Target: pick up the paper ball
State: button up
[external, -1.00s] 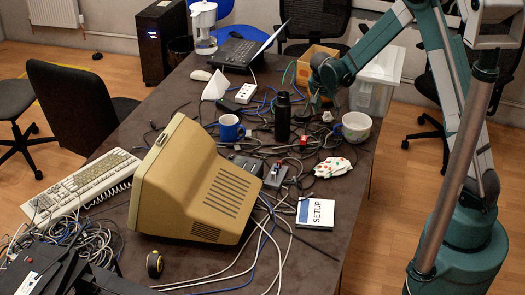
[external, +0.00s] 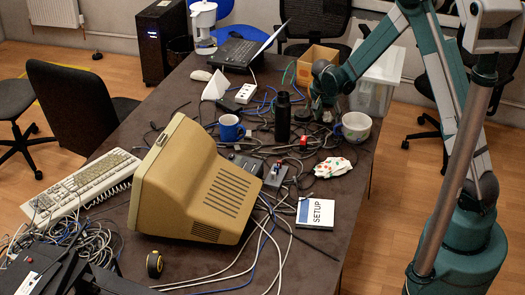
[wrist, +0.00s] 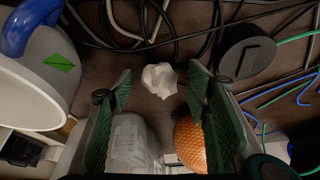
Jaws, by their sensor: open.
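The paper ball is a small crumpled white lump (wrist: 159,80) on the dark table top in the wrist view. My gripper (wrist: 158,92) is open, with one green ridged finger on each side of the ball and a gap on both sides. The fingers do not visibly touch it. In the external view my gripper (external: 319,110) is low over the far right part of the table, between the black bottle and the white cup. The ball cannot be made out there.
A white cup (wrist: 32,85) with a blue handle is close on the left in the wrist view. A dark round object (wrist: 247,52) and cables lie on the right and behind. An orange netted item (wrist: 189,145) and clear plastic (wrist: 130,140) show below. The black bottle (external: 283,118) stands nearby.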

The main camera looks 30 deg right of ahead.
aim_at(331, 112)
jog(key=c, duration=0.7)
jog(key=shift+r, duration=0.1)
jog(key=shift+r+p, duration=0.95)
jog(key=shift+r, duration=3.95)
